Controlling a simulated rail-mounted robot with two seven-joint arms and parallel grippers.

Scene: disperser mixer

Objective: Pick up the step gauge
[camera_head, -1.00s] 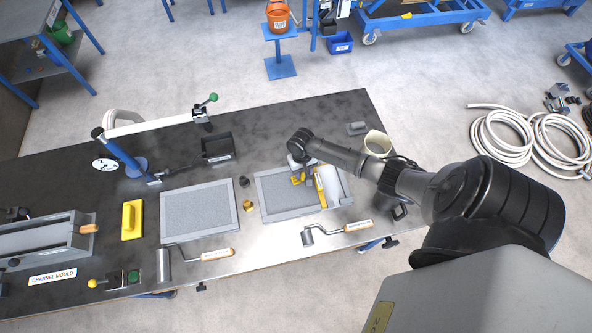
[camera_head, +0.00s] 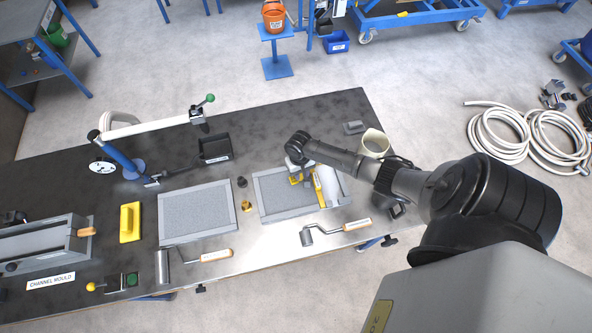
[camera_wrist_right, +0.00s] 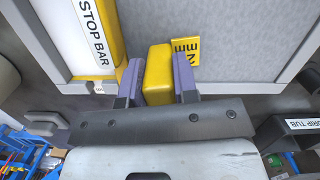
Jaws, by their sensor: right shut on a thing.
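The step gauge (camera_wrist_right: 158,72) is a yellow block between the two fingers of my right gripper (camera_wrist_right: 159,80) in the right wrist view. The fingers are shut on it, one on each side. In the head view the gripper (camera_head: 297,172) is over the right grey framed tray (camera_head: 263,190), and the yellow gauge (camera_head: 295,181) shows only partly beneath it. A yellow plate with black letters (camera_wrist_right: 186,50) lies beside the gauge in the wrist view. Whether the gauge touches the tray surface is unclear. My left gripper is not in view.
The yellow stop bar (camera_head: 320,188), with a white label, lies close beside the gripper. A small brass piece (camera_head: 246,206) stands between the two trays. A dark drip tub (camera_head: 214,148) is behind, and a roller (camera_head: 335,232) lies in front.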

